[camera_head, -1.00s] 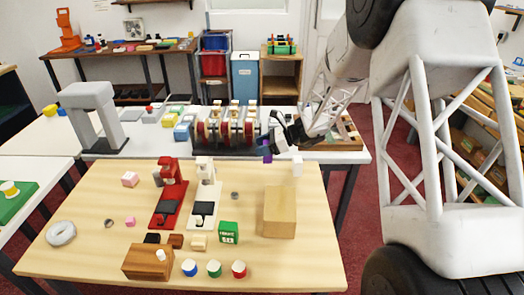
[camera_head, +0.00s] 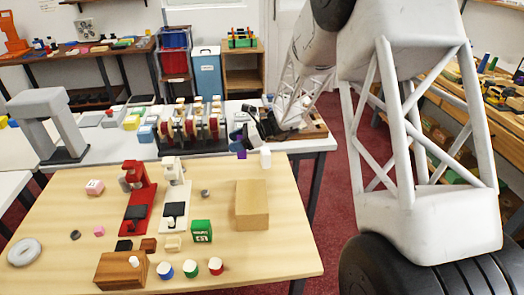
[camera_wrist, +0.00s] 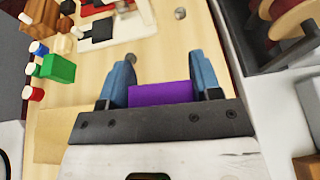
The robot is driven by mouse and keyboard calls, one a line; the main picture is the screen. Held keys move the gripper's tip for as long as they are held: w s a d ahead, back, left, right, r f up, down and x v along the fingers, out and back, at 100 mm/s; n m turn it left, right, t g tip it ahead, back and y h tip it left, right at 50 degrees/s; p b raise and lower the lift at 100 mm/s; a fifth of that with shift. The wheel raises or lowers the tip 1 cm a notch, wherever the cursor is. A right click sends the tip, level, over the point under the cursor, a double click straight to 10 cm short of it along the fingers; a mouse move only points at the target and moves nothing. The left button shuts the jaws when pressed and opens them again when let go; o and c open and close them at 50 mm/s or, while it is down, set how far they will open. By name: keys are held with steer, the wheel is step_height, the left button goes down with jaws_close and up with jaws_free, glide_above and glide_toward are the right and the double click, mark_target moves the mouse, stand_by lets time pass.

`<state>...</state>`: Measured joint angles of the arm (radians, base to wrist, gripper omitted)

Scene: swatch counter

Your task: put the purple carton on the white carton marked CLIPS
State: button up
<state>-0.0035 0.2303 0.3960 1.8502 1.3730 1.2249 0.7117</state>
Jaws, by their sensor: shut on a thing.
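My gripper (camera_wrist: 160,66) is shut on the purple carton (camera_wrist: 160,93), which sits between its two blue fingers in the wrist view. In the head view the purple carton (camera_head: 241,154) hangs below my gripper (camera_head: 243,143) near the far right edge of the wooden table (camera_head: 285,230). The two look apart. No lettering can be read on the white carton, and I do not make it out in the wrist view.
A tan wooden block (camera_head: 252,205) and a green carton (camera_head: 201,231) stand nearer on the table. Red (camera_head: 138,197) and white (camera_head: 174,200) stands are to the left. A rack with red discs (camera_head: 191,130) is on the white counter behind.

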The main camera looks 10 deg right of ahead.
steer(key=s+d+r+m+t+h, duration=0.1)
steer(key=s+d+m+t, duration=0.2)
steer(key=s+d, duration=0.6)
steer(key=shift+s+d+r+m+t, duration=0.35)
steer(key=shift+d+t, duration=0.35)
steer(key=shift+d, duration=0.3)
steer(key=shift+w, duration=0.1)
glide_above(265, 156)
steer(key=w+a, duration=0.1)
steer(key=w, duration=0.3)
steer(key=f, duration=0.2)
steer(key=shift+s+a+r, duration=0.15)
steer(key=shift+s+r, duration=0.05)
steer(key=shift+f, duration=1.75)
steer(key=shift+f, duration=0.15)
